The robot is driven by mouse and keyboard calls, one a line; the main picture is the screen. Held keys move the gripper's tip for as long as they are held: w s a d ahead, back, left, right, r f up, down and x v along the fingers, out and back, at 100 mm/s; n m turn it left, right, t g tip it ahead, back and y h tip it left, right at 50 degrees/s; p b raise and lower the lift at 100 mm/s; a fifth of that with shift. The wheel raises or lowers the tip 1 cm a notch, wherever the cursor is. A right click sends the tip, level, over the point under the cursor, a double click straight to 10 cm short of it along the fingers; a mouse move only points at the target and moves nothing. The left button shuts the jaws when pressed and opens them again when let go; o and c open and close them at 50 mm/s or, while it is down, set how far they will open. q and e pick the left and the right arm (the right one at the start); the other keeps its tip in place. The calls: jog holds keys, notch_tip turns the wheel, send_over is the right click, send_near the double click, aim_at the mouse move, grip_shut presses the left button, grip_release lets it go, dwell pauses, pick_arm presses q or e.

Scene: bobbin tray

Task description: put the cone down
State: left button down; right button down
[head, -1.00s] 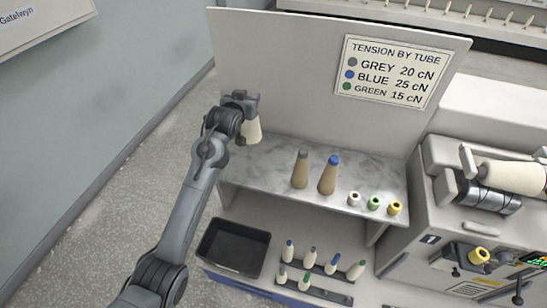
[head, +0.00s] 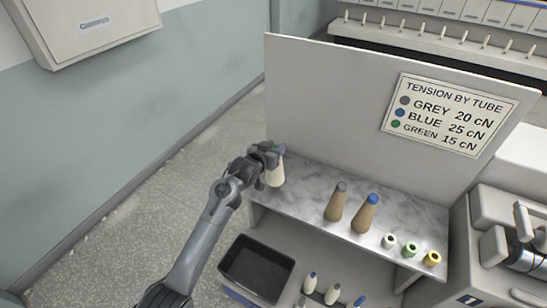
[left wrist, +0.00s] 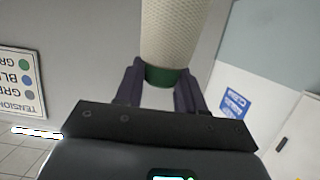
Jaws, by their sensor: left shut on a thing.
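My left gripper (head: 270,156) is shut on a cream cone (head: 275,175) at the left end of the grey marbled shelf (head: 305,187). In the left wrist view the cone (left wrist: 172,30) has a woven cream body and a green tube end (left wrist: 166,76) between the two dark purple fingers (left wrist: 160,90). In the head view the cone hangs upright below the gripper; I cannot tell whether its base touches the shelf. My right gripper is not in view.
Two brown cones, grey-tipped (head: 336,203) and blue-tipped (head: 366,214), stand mid-shelf. Several small spools (head: 410,249) sit to their right. A tall panel (head: 330,105) with a tension sign (head: 449,115) backs the shelf. A black bin (head: 232,266) is below. Shelf between held and brown cones is clear.

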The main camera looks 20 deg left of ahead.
pick_arm(q)
jog(key=shift+w+a+f, duration=0.1)
jog(key=shift+a+f, duration=0.1)
jog(key=shift+f, duration=0.9)
jog(key=shift+w+a+f, duration=0.1)
jog(key=shift+a+f, duration=0.05)
jog(key=shift+f, duration=1)
jog(key=c, duration=0.7)
grip_release()
jog(key=shift+f, duration=0.1)
jog(key=shift+s+r, duration=0.15)
jog(key=shift+r, duration=0.05)
